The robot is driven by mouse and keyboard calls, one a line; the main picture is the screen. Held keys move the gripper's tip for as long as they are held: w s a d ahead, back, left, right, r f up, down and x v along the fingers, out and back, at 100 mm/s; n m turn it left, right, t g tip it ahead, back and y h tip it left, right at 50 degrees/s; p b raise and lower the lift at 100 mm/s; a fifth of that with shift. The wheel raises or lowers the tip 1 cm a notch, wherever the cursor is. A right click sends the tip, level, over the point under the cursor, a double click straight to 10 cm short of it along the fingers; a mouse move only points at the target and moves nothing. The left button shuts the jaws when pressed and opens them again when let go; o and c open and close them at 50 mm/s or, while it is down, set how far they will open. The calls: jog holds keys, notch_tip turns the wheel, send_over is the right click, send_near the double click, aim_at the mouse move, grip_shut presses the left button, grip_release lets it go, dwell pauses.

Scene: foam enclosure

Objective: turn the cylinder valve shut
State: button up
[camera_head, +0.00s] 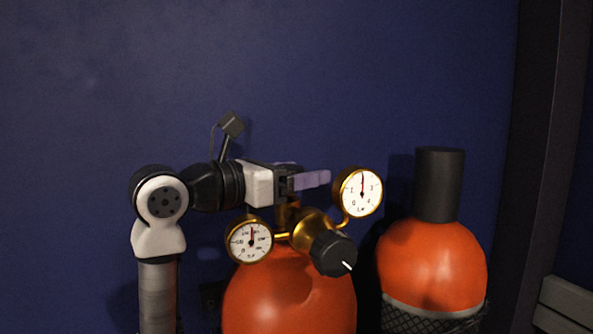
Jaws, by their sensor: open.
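An orange cylinder (288,295) stands at the lower middle with a brass regulator (312,224) on its top. The regulator carries a black knob (333,253) with a white mark, a left gauge (250,240) and a right gauge (360,192). The brass valve stem (286,214) rises behind the regulator, under my gripper. My gripper (308,176) reaches in from the left, level, with its pale fingers over the top of the valve. It is open. The fingers and gripper body hide the valve's top, so I cannot tell whether they touch its handle.
A second orange cylinder (432,265) with a tall dark cap (439,184) stands to the right, its lower part in dark mesh. A dark blue wall (300,70) is behind. A dark upright post (538,150) stands at the right. The space above the cylinders is clear.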

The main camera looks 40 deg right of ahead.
jog(key=shift+c, duration=0.2)
jog(key=c, duration=0.9)
jog(key=shift+m+g, duration=0.3)
jog(key=shift+g, duration=0.2)
jog(key=m+g, duration=0.1)
jog(key=g, duration=0.1)
jog(key=m+g+y, duration=0.1)
jog(key=m+g, duration=0.1)
jog(key=g, duration=0.1)
jog(key=shift+s+r, duration=0.1)
jog(key=shift+s, duration=0.1)
jog(key=shift+s+a+m+g+y, duration=0.2)
jog(key=shift+m+g+y, duration=0.75)
jog(key=shift+m+g, duration=0.45)
jog(key=shift+s+a+m+g+y, duration=0.1)
jog(key=shift+s+m+g+y, duration=0.1)
jog(key=shift+m+g+y, duration=1.2)
jog(key=shift+g+h, duration=0.35)
jog(key=shift+g, duration=0.15)
jog(key=o, duration=0.9)
